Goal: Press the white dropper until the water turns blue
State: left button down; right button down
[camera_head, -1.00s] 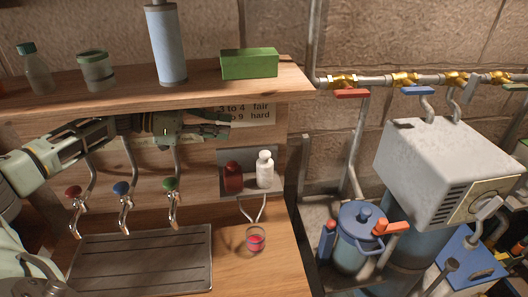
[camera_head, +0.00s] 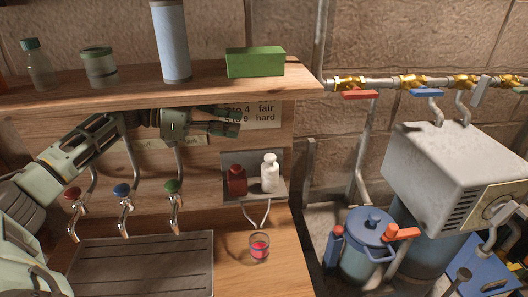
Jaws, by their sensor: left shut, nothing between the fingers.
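The white dropper (camera_head: 270,175) is a small white bottle standing upright on a grey wall bracket, beside a dark red bottle (camera_head: 236,181). Below the bracket, a small clear glass (camera_head: 259,247) with pinkish-red liquid stands on the wooden counter. My left gripper (camera_head: 238,120) reaches in from the left under the shelf. It is shut and empty, up and to the left of the white dropper, and apart from it. It partly covers the printed card behind it. My right gripper is not in view.
The wooden shelf (camera_head: 120,94) above carries jars, a blue-grey cylinder (camera_head: 171,42) and a green box (camera_head: 255,62). Taps with red, blue and green knobs (camera_head: 172,186) stand over a slatted drain tray (camera_head: 140,265). A blue pot (camera_head: 362,240) and grey machine (camera_head: 455,165) stand right.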

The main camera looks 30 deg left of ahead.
aim_at(270, 158)
pick_arm(q)
jog(key=shift+a+r+n+b, duration=0.1)
jog(key=shift+a+n+b, duration=0.2)
jog(key=shift+a+b, duration=0.6)
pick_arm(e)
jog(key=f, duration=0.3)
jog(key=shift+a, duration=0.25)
pick_arm(q)
jog(key=shift+w+d, duration=0.1)
jog(key=shift+d, duration=0.15)
